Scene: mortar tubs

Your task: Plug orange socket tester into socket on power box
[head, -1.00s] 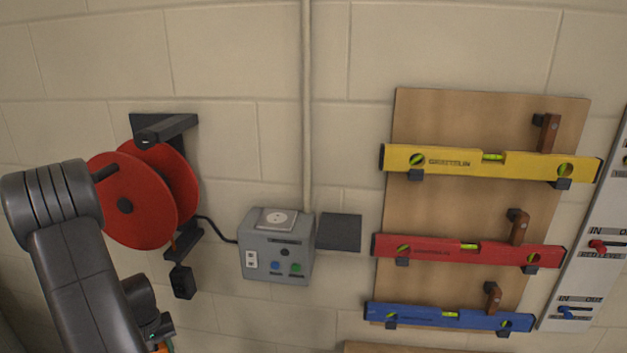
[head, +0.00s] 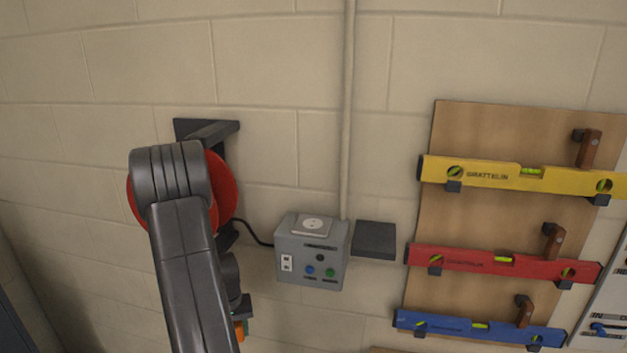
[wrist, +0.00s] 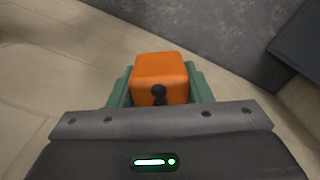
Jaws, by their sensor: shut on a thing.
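The orange socket tester (wrist: 160,78) is held between the green fingers of my gripper (wrist: 160,90) in the wrist view. A dark round mark shows on its near face; its plug side is hidden. In the head view only a small orange bit of the tester (head: 239,330) shows beside my arm, low in the picture. The grey power box (head: 308,268) is on the wall, right of my arm and higher in the picture. A pale round socket (head: 313,224) is on its top. The tester is apart from the box.
A red cable reel (head: 222,190) on a dark bracket is partly behind my arm, with a black cable (head: 256,236) running to the box. A dark square plate (head: 375,238) is right of the box. Yellow (head: 500,175), red (head: 490,261) and blue (head: 470,326) levels hang on a wooden board further right.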

